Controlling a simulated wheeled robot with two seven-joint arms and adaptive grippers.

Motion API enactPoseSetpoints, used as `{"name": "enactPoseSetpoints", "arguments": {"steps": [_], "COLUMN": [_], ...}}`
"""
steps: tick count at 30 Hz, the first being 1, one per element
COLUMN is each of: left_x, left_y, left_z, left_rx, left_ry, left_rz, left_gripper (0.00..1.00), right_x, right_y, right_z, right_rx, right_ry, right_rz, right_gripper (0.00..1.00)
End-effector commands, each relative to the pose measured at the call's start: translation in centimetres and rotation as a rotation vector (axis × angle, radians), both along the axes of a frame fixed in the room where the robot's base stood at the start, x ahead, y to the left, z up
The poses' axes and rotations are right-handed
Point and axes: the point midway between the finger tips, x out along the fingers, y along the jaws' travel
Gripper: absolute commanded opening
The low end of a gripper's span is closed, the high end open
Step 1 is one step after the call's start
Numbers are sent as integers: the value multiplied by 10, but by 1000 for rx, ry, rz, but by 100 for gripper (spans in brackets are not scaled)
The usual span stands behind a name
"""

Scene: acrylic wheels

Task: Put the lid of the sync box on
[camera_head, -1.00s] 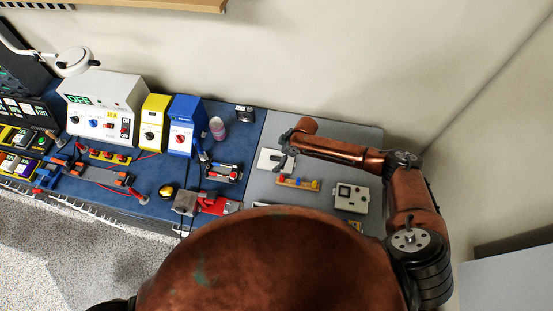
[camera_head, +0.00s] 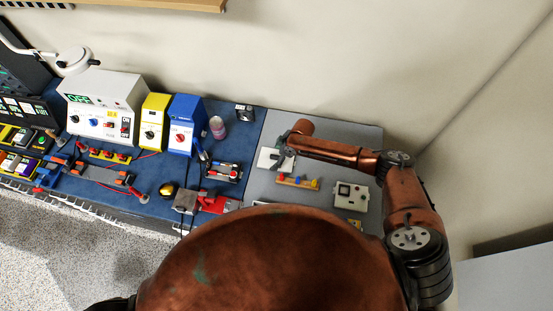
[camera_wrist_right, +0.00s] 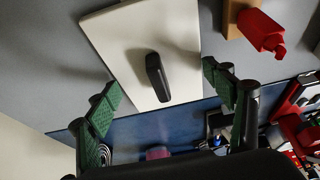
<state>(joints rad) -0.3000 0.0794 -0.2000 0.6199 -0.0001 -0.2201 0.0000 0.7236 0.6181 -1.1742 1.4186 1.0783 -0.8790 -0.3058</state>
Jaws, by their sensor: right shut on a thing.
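The lid (camera_head: 268,158) is a flat white plate on the grey part of the bench. In the right wrist view the lid (camera_wrist_right: 115,45) shows its upright black handle. My right gripper (camera_head: 286,155) is over the lid's right side in the head view. A white box (camera_head: 350,197) with a dark square, apparently the sync box, stands to the lower right. My left gripper is out of view.
A wooden strip with coloured pieces (camera_head: 298,183) lies just below the lid. A red-handled device (camera_head: 218,204) and a small switch unit (camera_head: 222,172) are to the left on the blue mat. Grey bench above the white box is clear.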

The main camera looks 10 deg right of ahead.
Motion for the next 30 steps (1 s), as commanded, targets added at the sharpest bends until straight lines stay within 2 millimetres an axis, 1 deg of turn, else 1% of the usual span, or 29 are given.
{"name": "enactPoseSetpoints", "arguments": {"steps": [1, 3, 4, 5, 11, 17, 19, 21, 24, 30], "left_x": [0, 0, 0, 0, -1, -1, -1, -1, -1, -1], "left_y": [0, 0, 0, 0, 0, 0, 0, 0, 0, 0], "left_z": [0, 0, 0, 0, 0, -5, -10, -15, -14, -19], "left_rx": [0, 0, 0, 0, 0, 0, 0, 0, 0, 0], "left_ry": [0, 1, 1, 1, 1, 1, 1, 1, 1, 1], "left_rz": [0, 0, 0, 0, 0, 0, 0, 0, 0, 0], "left_gripper": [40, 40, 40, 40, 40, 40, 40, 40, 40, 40], "right_x": [0, 0, 0, 0, 0, 1, 1, -1, -18, -45], "right_y": [0, 0, 0, 0, 0, 0, 0, 1, 3, 8], "right_z": [0, 0, 0, 0, 1, 11, 20, 33, 51, 85], "right_rx": [0, 0, 0, 0, 0, 1, 2, 2, 1, 1], "right_ry": [0, 0, 0, 0, 0, -3, -4, -4, -2, -3], "right_rz": [0, 0, 0, 0, 0, 1, 2, 4, 5, 5], "right_gripper": [55, 50, 50, 46, 46, 46, 46, 46, 46, 46]}}
